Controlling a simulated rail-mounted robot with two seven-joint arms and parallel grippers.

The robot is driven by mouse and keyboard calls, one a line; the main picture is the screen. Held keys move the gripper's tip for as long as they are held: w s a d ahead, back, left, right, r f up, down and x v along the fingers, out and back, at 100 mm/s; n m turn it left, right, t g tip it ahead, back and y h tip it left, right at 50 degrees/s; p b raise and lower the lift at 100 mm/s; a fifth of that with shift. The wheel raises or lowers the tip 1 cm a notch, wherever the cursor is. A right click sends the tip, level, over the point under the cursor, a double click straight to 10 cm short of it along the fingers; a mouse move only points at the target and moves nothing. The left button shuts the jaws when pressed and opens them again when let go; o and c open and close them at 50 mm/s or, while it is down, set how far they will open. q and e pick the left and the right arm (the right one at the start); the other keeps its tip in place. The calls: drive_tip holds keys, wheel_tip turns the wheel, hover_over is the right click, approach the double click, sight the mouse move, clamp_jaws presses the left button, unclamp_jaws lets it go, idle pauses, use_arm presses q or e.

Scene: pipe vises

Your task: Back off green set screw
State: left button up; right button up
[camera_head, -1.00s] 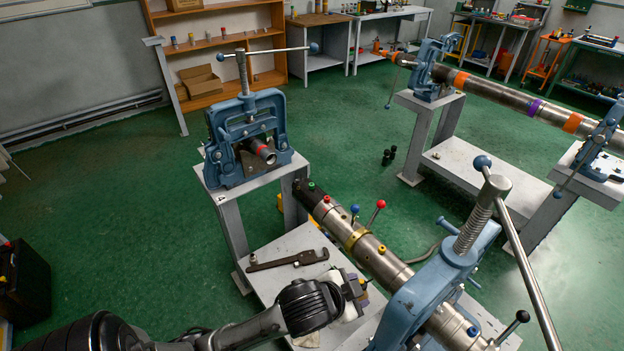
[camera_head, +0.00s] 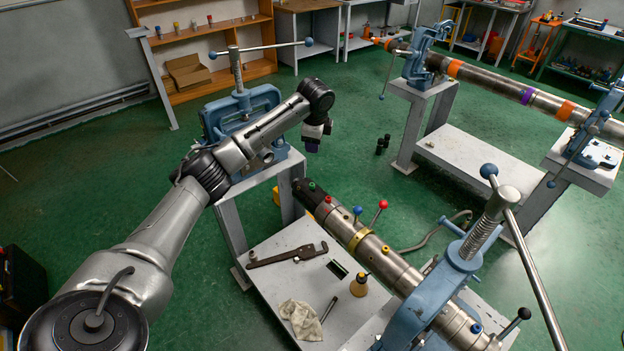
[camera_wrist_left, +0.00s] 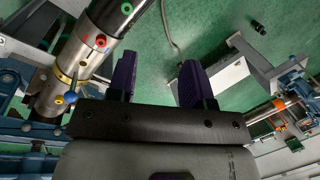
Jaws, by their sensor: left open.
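The green set screw (camera_head: 312,185) sits on top of the black end of the pipe tool (camera_head: 325,211) held in the near vise. It also shows as a green ring at the top of the left wrist view (camera_wrist_left: 126,8). My left gripper (camera_head: 312,146) hangs above and beyond that end, apart from the screw. In the left wrist view its two purple fingers (camera_wrist_left: 157,80) are spread with nothing between them. A red screw (camera_wrist_left: 101,40) and a blue-knobbed lever (camera_wrist_left: 70,97) sit further along the pipe. My right gripper is not in view.
The blue near vise (camera_head: 437,292) clamps the pipe. A pipe wrench (camera_head: 288,256), a rag (camera_head: 301,319) and a small bottle (camera_head: 358,285) lie or stand on the grey shelf below. Blue-knobbed (camera_head: 357,211) and red-knobbed (camera_head: 382,205) levers stick up. Another vise (camera_head: 237,60) stands behind my arm.

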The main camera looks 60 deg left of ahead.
sight(312, 184)
use_arm(q)
drive_tip(key=f+m, duration=0.3)
drive_tip(key=f, duration=0.2)
drive_tip(key=s+f+m+h+b, duration=0.1)
drive_tip(key=f+m, duration=0.2)
drive_tip(key=f, duration=0.2)
drive_tip(key=d+f+m+g+h, duration=0.1)
drive_tip(key=f+m, duration=0.2)
drive_tip(key=f, duration=0.2)
drive_tip(key=shift+s+d+f+m, duration=0.1)
drive_tip(key=shift+s+f+m, duration=0.15)
drive_tip(key=shift+m, duration=0.15)
drive_tip(key=shift+c, duration=0.3)
